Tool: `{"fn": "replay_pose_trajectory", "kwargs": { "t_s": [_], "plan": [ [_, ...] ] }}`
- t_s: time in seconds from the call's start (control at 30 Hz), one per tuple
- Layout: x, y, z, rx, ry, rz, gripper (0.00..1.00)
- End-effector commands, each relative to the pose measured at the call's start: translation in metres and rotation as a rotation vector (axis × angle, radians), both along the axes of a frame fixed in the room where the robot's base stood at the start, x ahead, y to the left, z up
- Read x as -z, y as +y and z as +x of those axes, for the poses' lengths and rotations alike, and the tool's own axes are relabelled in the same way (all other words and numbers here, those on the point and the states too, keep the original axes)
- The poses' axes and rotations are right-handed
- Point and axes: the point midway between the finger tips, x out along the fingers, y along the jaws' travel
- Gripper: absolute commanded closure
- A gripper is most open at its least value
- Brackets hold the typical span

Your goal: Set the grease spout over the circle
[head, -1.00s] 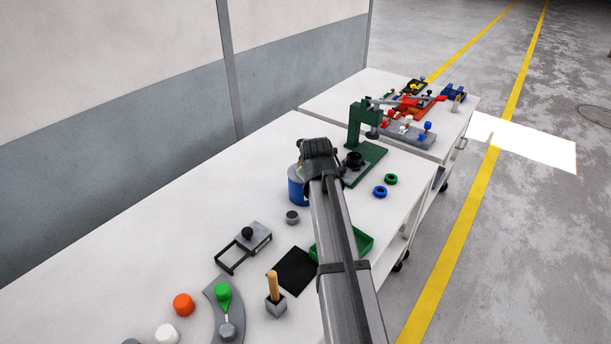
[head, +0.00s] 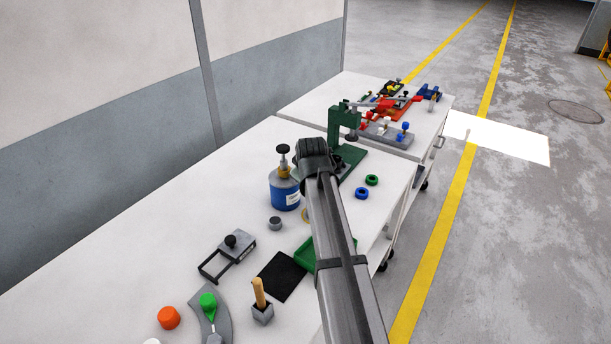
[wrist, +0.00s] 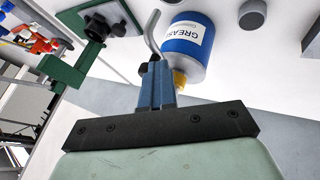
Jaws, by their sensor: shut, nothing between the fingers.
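The blue grease can (head: 285,192) stands upright on the near white table, with a brass-coloured neck and black knob on top. Its GREASE label faces the wrist camera (wrist: 188,45). A bent silver spout (wrist: 151,34) shows beside the can in the wrist view; its far end is hidden behind my fingers. My gripper (wrist: 155,70) is shut and empty, in front of the can and spout. In the head view my dark wrist hides the fingers. A small tan ring (head: 305,214), possibly the circle, lies right of the can, partly hidden by my arm.
A green press (head: 340,130) stands behind my wrist, with a blue ring (head: 361,193) and a green ring (head: 372,180) to its right. A grey cup (head: 275,223) is before the can. A green tray (head: 305,254) is partly under my arm. Bare table lies left of the can.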

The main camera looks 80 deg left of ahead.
Motion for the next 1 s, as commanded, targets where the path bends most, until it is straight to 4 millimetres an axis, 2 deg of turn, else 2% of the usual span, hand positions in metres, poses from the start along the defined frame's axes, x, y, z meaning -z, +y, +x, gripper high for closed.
{"fn": "replay_pose_trajectory", "kwargs": {
  "t_s": [0.03,0.47,0.57,0.73,1.0],
  "plan": [
    [-0.001,0.004,0.009,0.009,-0.013,0.005,1.00],
    [-0.001,0.000,0.008,0.011,-0.011,0.008,1.00],
    [-0.001,-0.011,0.002,0.009,-0.009,0.007,1.00],
    [-0.001,-0.041,-0.017,0.003,-0.003,0.003,1.00],
    [-0.045,-0.070,-0.010,0.003,-0.001,0.005,1.00]
  ]
}}
